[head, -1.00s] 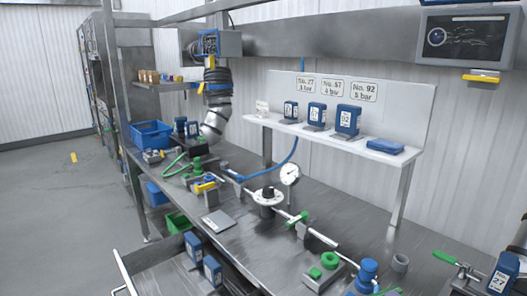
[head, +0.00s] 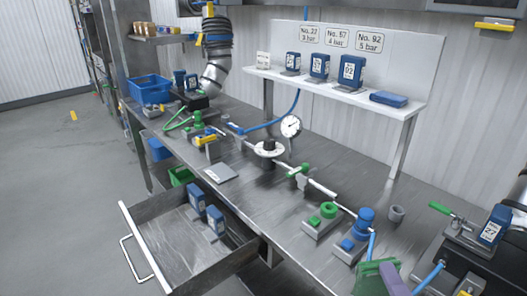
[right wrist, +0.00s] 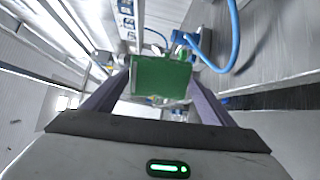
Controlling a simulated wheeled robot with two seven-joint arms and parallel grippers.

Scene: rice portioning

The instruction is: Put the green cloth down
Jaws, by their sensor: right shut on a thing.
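The green cloth (head: 374,277) shows at the bottom edge of the head view, right of centre, in front of the bench. My right gripper (head: 388,272) is beside it, with one purple-grey finger in sight. In the right wrist view the green cloth (right wrist: 160,76) is a flat green square between the two fingers of my right gripper (right wrist: 158,88), which is shut on it. It appears held up in front of the bench edge; whether it touches anything below cannot be told. My left gripper is in neither current view.
An open metal drawer (head: 150,238) holding two blue devices (head: 206,209) juts out at the lower left. The bench (head: 225,205) carries a pipe with a gauge (head: 291,126), a grey plate (head: 221,173) and blue and green fittings. A blue hose (head: 427,279) is right of the cloth.

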